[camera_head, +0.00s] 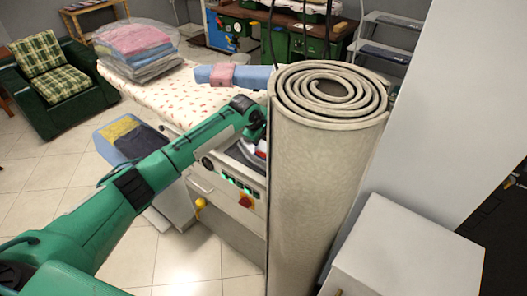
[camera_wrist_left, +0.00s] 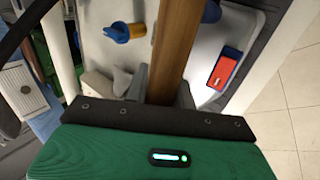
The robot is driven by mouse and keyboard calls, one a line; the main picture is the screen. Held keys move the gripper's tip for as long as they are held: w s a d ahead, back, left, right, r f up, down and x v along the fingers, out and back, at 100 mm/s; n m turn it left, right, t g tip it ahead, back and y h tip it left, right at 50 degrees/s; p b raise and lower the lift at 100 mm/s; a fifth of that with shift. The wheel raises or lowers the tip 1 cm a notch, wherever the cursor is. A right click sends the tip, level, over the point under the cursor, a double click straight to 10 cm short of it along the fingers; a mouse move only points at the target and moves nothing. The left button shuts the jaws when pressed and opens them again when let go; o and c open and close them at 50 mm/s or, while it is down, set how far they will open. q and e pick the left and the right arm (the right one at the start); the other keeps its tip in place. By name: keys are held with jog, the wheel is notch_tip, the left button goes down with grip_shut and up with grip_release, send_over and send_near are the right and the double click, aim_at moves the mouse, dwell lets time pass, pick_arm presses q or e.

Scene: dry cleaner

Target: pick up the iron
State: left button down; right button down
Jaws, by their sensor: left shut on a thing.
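The iron (camera_head: 246,153) shows only in part in the head view, a grey and red shape at the table's near right end, between my arm and a rolled carpet. My left gripper is shut on this handle. In the head view the carpet hides the fingertips. I cannot tell whether the iron touches its support. My right gripper is not in view.
The upright rolled carpet (camera_head: 322,180) stands close to the right of my left arm. A white cabinet (camera_head: 408,255) is at the lower right. The ironing table (camera_head: 170,98) carries folded bagged clothes (camera_head: 140,52) and a blue and pink roll (camera_head: 232,77). Tiled floor (camera_head: 40,150) is clear at left.

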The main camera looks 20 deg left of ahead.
pick_arm(q)
jog(key=shift+w+r, duration=0.2)
jog(key=shift+r, duration=0.2)
